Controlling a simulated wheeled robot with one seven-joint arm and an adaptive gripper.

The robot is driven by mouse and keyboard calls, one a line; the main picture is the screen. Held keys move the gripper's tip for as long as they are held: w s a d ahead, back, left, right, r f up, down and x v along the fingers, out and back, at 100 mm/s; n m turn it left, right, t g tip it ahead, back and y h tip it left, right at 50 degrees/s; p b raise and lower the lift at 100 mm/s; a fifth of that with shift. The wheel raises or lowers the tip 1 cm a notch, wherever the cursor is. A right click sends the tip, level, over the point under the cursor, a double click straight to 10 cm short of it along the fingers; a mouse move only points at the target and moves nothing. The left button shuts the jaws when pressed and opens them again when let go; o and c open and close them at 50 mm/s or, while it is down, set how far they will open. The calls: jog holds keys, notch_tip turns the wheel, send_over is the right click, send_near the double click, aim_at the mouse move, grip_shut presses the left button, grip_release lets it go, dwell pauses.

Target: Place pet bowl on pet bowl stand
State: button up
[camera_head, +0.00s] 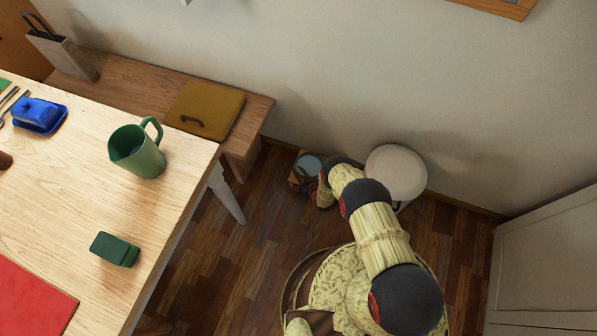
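A small wooden stand (294,182) is on the floor by the wall, to the right of the bench's end. A round blue-grey bowl (309,163) shows at the stand's top. I cannot tell whether it rests fully on the stand or is held just above it. My gripper (307,181) is at the near side of the bowl, dark and small, partly hidden by my wrist. Whether its fingers are open or shut on the bowl's rim cannot be seen.
A round whitish stool (396,172) stands right of my arm by the wall. A wooden bench (258,107) and a table (182,200) fill the left, with a green jug (138,152) near the table's edge. A white cabinet (548,262) stands at right. Floor (250,215) left of my base is clear.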

jog(key=shift+o, duration=1.3)
jog(key=shift+s+r, duration=0.15)
jog(key=shift+r, duration=0.05)
jog(key=p+v, duration=0.4)
jog(key=v, duration=0.7)
jog(key=shift+s+d+r+p, duration=0.2)
jog(key=shift+s+p, duration=0.05)
jog(key=shift+p, duration=0.15)
